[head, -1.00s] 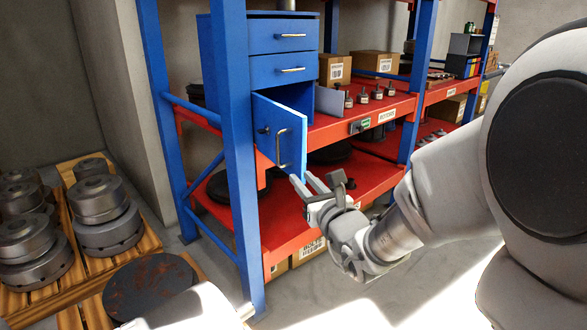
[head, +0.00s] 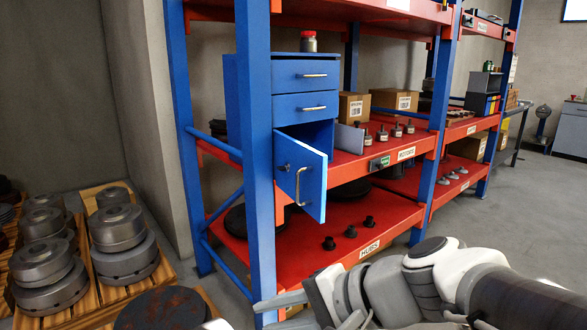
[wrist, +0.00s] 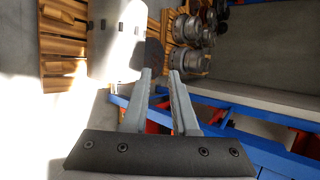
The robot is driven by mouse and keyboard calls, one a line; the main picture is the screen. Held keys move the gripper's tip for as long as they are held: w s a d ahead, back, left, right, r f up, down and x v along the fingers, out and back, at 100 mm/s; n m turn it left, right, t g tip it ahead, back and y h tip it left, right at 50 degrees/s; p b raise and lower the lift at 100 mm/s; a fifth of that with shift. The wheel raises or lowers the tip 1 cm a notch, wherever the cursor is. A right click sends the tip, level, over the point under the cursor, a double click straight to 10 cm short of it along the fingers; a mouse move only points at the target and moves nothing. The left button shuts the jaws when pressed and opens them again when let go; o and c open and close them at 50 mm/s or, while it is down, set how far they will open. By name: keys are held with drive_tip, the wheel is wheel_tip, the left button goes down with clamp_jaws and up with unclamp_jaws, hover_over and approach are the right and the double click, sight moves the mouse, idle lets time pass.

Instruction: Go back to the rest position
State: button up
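My gripper (wrist: 160,85) is open in the wrist view, its two grey fingers apart with nothing between them. In the head view my gripper (head: 285,302) is low at the bottom middle, in front of the shelf, and its fingertips are hard to make out. The arm stretches from it to the lower right corner. The blue cabinet (head: 285,92) stands on the red shelf with its lower door (head: 312,180) swung open. The gripper is below and apart from that door.
A blue and red rack carries small rotors (head: 382,135), cardboard boxes (head: 393,98) and small dark hubs (head: 350,231) on its lower shelf. Pallets with stacked grey metal discs (head: 122,230) stand at the left. Floor (head: 490,225) is clear at the right.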

drive_tip(key=s+d+f+n+t+h, duration=0.1)
drive_tip(key=s+d+n+h, duration=0.3)
drive_tip(key=d, duration=0.4)
drive_tip(key=s+d+f+n+h, duration=0.1)
drive_tip(key=d+n+h, duration=0.35)
drive_tip(key=d, duration=0.35)
wheel_tip(320, 180, up, 25)
drive_tip(key=h+p, duration=0.1)
drive_tip(key=p, duration=2.4)
drive_tip(key=shift+d+r, duration=0.15)
drive_tip(key=shift+d, duration=0.05)
